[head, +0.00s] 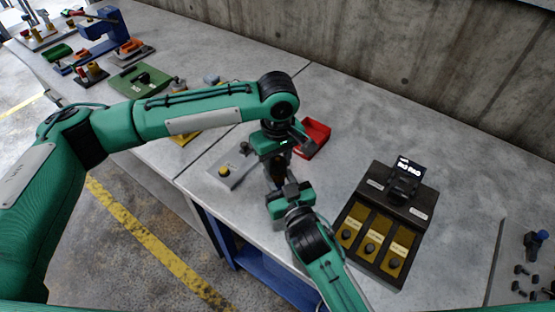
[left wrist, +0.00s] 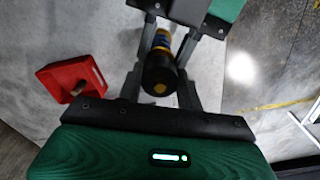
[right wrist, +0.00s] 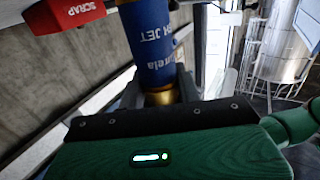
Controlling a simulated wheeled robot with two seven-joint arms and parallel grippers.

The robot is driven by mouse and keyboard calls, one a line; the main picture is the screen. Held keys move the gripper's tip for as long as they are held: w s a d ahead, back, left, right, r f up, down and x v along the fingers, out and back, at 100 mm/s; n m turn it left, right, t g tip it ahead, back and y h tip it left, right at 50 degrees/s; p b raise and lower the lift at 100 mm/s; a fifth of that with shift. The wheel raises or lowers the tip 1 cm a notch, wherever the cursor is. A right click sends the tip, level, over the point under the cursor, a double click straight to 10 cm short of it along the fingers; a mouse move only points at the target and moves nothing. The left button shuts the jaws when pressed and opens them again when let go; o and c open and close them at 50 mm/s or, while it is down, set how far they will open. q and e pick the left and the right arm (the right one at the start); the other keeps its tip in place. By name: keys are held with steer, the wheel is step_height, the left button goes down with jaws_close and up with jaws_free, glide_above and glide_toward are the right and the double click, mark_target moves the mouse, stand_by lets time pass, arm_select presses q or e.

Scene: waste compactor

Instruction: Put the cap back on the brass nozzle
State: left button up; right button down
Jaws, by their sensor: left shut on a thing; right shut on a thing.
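My left gripper (head: 273,172) points down and is shut on a black cylindrical piece, seemingly the cap (left wrist: 160,72), with a brass-coloured end facing the left wrist camera. My right gripper (head: 288,193) comes up from below and is shut on the nozzle (right wrist: 153,40), which has a blue lettered sleeve and a brass end (right wrist: 160,97) near the palm. In the left wrist view the nozzle's blue and yellow part (left wrist: 162,42) is roughly in line beyond the black piece. I cannot tell whether the two touch. The fingers hide much of both.
A red scrap bin (head: 316,136) stands on the bench close behind the grippers. A grey plate with a yellow button (head: 232,168) lies left. A black stand with yellow compartments (head: 385,225) stands right. Bare bench lies behind, towards the concrete wall.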

arm_select(q)
steer(key=m, duration=1.5)
steer(key=shift+m, duration=0.3)
steer(key=m, duration=0.4)
steer(key=shift+m, duration=0.3)
steer(key=m, duration=0.4)
steer(key=shift+m, duration=0.3)
steer(key=m, duration=0.4)
steer(key=shift+f+m, duration=0.1)
steer(key=shift+m, duration=0.3)
steer(key=m, duration=0.4)
steer(key=shift+m, duration=0.3)
steer(key=m, duration=0.5)
steer(key=o, duration=1.2)
steer(key=shift+c, duration=0.2)
